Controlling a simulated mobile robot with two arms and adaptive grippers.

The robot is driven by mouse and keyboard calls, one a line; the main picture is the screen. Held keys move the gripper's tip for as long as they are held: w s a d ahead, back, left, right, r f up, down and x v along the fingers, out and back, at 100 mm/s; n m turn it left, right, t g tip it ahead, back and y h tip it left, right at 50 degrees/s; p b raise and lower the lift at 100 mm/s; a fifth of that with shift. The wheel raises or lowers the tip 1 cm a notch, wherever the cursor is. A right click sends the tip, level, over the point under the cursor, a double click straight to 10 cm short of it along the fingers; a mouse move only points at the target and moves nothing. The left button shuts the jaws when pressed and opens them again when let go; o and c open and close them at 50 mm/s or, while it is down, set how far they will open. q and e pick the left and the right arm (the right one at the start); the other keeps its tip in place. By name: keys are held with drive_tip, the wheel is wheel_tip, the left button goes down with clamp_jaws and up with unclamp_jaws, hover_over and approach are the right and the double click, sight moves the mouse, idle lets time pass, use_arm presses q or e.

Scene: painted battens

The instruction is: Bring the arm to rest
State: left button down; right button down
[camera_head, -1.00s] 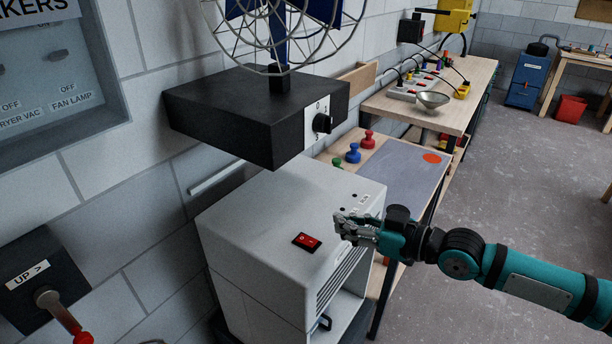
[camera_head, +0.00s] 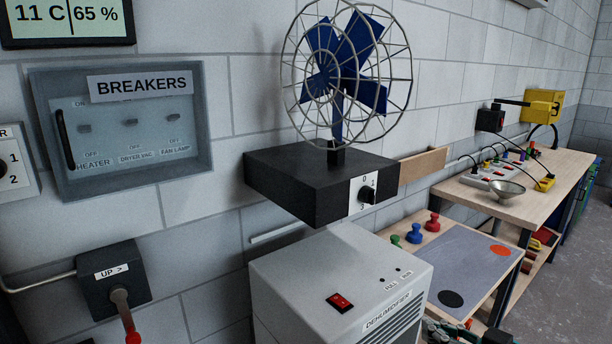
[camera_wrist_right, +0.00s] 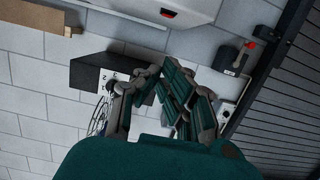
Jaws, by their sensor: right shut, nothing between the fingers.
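My right gripper (camera_head: 442,331) shows at the bottom edge of the head view, in front of the dehumidifier's right side. Most of its arm is cut off below the frame. In the right wrist view my right gripper (camera_wrist_right: 160,78) is shut with nothing held. It hangs free, and the wall and dehumidifier show behind it. My left gripper is in no view.
The grey dehumidifier (camera_head: 310,275) with a red switch (camera_head: 340,302) is close by. A fan (camera_head: 345,75) stands on a black box (camera_head: 300,185) above it. A low table (camera_head: 455,260) and workbench (camera_head: 540,178) lie to the right. A breaker panel (camera_head: 125,125) is on the wall.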

drive_tip(key=w+d+f+m+t+h, duration=0.1)
drive_tip(key=w+d+f+m+h, duration=0.15)
drive_tip(key=d+f, duration=0.4)
drive_tip(key=w+d+f+m+h, duration=0.1)
drive_tip(key=w+d+f+h, duration=0.2)
drive_tip(key=f, duration=0.7)
drive_tip(key=s+d+f+m+g+h, duration=0.1)
drive_tip(key=s+d+f, duration=0.15)
drive_tip(key=f, duration=0.45)
drive_tip(key=s+d+f+g+h, duration=0.1)
drive_tip(key=s+f, duration=0.3)
drive_tip(key=f, duration=0.4)
drive_tip(key=s+d+f+m+g+h, duration=0.1)
drive_tip(key=s+d+f, duration=0.15)
drive_tip(key=f, duration=0.45)
drive_tip(key=s+a+f+g+h, duration=0.1)
drive_tip(key=s+a+f+g, duration=0.1)
drive_tip(key=s+f, duration=0.75)
drive_tip(key=s+a+f+g, duration=0.2)
drive_tip(key=s+a+f, duration=0.2)
drive_tip(key=s, duration=0.6)
drive_tip(key=s+a+f+g, duration=0.2)
drive_tip(key=s+a+f, duration=0.2)
drive_tip(key=s+f, duration=0.3)
drive_tip(key=s+a+f+g, duration=0.3)
drive_tip(key=s+a+f, duration=0.2)
drive_tip(key=s, duration=0.8)
drive_tip(key=shift+s+f, duration=0.25)
drive_tip(key=shift+s, duration=0.15)
